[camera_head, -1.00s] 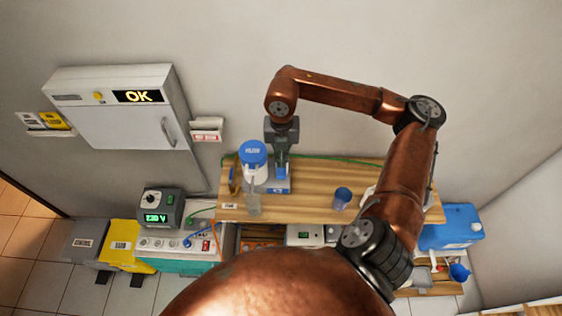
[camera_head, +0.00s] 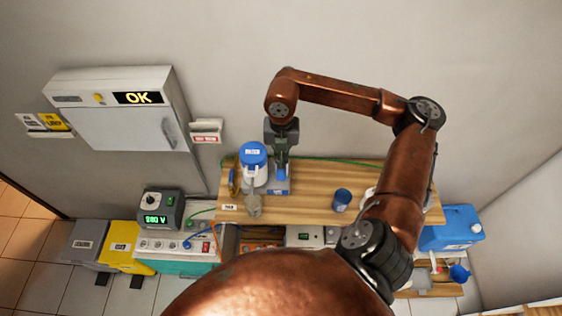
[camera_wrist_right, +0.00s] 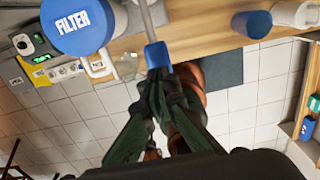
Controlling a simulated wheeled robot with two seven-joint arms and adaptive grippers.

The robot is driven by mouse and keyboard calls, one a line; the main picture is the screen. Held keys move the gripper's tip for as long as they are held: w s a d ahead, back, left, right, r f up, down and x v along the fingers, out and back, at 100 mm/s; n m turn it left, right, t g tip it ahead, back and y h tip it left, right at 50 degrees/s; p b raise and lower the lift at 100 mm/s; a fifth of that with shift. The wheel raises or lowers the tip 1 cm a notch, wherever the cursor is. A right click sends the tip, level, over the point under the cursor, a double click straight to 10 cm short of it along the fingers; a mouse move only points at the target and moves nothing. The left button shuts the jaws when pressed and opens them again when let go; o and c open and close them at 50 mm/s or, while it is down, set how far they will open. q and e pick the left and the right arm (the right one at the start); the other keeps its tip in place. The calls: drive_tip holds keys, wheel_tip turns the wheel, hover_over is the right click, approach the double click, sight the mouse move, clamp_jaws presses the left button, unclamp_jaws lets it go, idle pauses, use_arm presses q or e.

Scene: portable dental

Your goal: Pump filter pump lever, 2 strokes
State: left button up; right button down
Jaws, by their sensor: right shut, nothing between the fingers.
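The filter pump (camera_head: 253,172) is a white canister with a blue lid, standing at the left of the wooden bench; its lid, marked FILTER, shows in the right wrist view (camera_wrist_right: 82,22). The pump lever (camera_wrist_right: 148,20) is a grey rod with a blue grip (camera_wrist_right: 157,55) at its end. My right gripper (camera_head: 281,170) reaches down beside the canister, on its right. In the right wrist view its fingers (camera_wrist_right: 161,78) are together and empty, right at the blue grip; I cannot tell whether they touch it. My left gripper is not in view.
A small clear vessel (camera_head: 254,206) stands in front of the pump, and a blue cup (camera_head: 342,198) farther right on the bench (camera_head: 309,207). A wall cabinet (camera_head: 118,105) showing OK hangs at left. The bench between pump and cup is clear.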

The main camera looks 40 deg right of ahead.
sight(281, 175)
drive_tip(key=shift+f, duration=0.15)
drive_tip(key=shift+f+b, duration=3.3)
drive_tip(key=shift+f, duration=0.6)
drive_tip(key=shift+r, duration=0.15)
drive_tip(key=shift+r+p, duration=2.25)
drive_tip(key=shift+r, duration=1.7)
drive_tip(key=shift+f, duration=0.15)
